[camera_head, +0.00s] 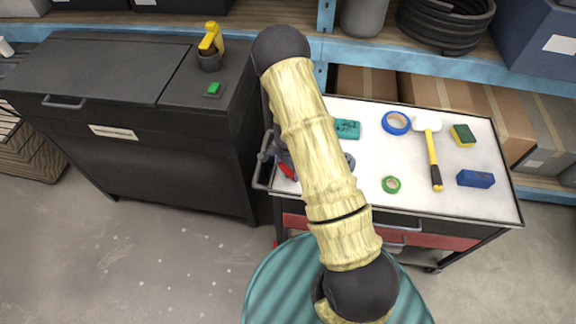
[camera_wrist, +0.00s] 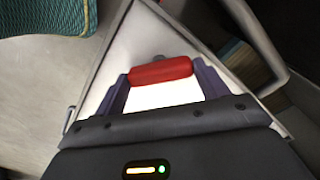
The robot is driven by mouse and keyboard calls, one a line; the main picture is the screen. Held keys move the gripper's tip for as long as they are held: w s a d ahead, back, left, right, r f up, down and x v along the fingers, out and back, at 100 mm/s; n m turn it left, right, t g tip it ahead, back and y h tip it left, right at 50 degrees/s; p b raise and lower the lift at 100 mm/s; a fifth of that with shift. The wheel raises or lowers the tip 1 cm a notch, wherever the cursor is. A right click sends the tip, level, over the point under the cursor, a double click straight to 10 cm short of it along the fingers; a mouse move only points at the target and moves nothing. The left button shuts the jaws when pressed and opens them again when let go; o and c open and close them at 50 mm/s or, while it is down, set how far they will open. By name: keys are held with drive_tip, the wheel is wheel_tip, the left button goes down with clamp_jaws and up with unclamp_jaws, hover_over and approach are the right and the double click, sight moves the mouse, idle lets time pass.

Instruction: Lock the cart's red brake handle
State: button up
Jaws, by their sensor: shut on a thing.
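The cart (camera_head: 455,210) has a white top, a dark rim and a red drawer front. It stands right of centre in the head view. The red brake handle (camera_wrist: 160,71) is a short red bar in the wrist view, lying across between my fingertips. My gripper (camera_wrist: 161,77) is shut on it, one purple finger at each end. In the head view my gripper (camera_head: 272,153) is at the cart's left edge, mostly hidden behind my arm. Only a small red bit of the handle (camera_head: 287,171) shows there. The handle's base is hidden.
On the cart top lie blue tape (camera_head: 385,124), green tape (camera_head: 391,177), a mallet (camera_head: 433,157), a sponge (camera_head: 462,135), a blue block (camera_head: 475,179) and a teal item (camera_head: 347,129). A dark chest (camera_head: 130,90) stands left; shelving runs behind. The floor at front left is clear.

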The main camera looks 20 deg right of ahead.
sight(287, 169)
drive_tip(key=m+p, duration=0.1)
drive_tip(key=m, duration=0.4)
drive_tip(key=shift+a+r+m+p, duration=0.1)
drive_tip(key=shift+r+m+p, duration=0.05)
drive_tip(key=shift+m+p, duration=0.15)
drive_tip(key=shift+w+m+p, duration=0.1)
drive_tip(key=shift+m+p, duration=0.7)
drive_tip(key=shift+m, duration=1.5)
drive_tip(key=o, duration=1)
wheel_tip(287, 169, up, 17)
drive_tip(key=shift+r, duration=0.1)
